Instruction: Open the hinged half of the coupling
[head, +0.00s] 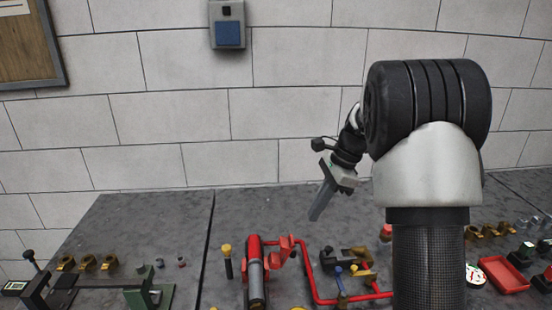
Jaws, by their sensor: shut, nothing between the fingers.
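My gripper (318,212) hangs in the upper middle of the head view, fingers together and pointing down and left. It is empty and above the bench, apart from everything on it. Below it is a red and grey cylindrical body (256,272), with red bracket-like pieces (283,249) to its right. A dark fitting with curved parts (345,257) lies further right, beside the red pipe (312,280). I cannot tell for certain which part is the coupling's hinged half, or whether it is open or closed.
On the grey bench (150,222), brass half-rings (88,263) and a green-and-dark fixture (148,291) stand left. A yellow-topped tool (227,262) stands beside the red body. A red tray (504,274) is right. My arm hides part of the bench. The bench's back strip is clear.

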